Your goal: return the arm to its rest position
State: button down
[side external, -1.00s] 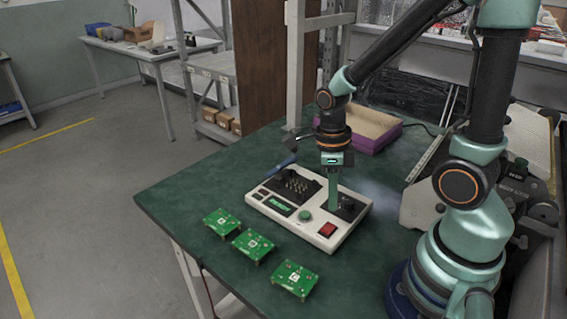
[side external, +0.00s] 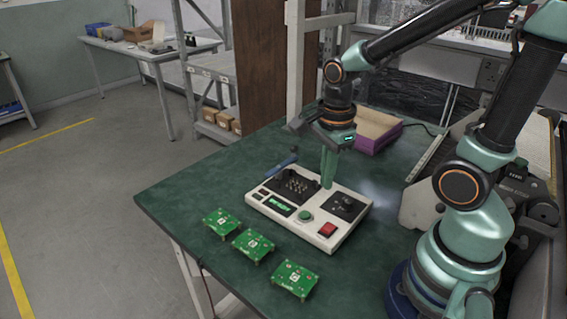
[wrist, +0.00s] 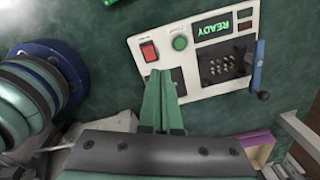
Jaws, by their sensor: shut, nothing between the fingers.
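My gripper (side external: 327,182) is shut and empty. In the side external view it hangs above the back edge of the white test box, its fingers tilted slightly. The wrist view shows the shut fingers (wrist: 160,78) together over the box, near its dark square plate. My arm (side external: 440,35) is bent, with the upper part reaching left from the base at the right. The white test box (side external: 278,217) lies on the green table; in the wrist view its screen (wrist: 213,28) reads READY.
Three green circuit boards (side external: 221,223) (side external: 253,245) (side external: 294,279) lie along the table's front edge. A blue-handled lever (side external: 287,161) stands at the box's left end. A purple-sided tray (side external: 378,132) lies behind. The left part of the green table (side external: 190,190) is clear.

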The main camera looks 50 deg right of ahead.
notch_tip(320, 180, up, 10)
jog(key=w+a+n+t, duration=0.1)
jog(key=n+t, duration=0.4)
jog(key=n, duration=1.7)
jog(key=shift+w+a+r, duration=0.25)
jog(key=shift+w+a, duration=0.05)
jog(key=shift+a, duration=0.2)
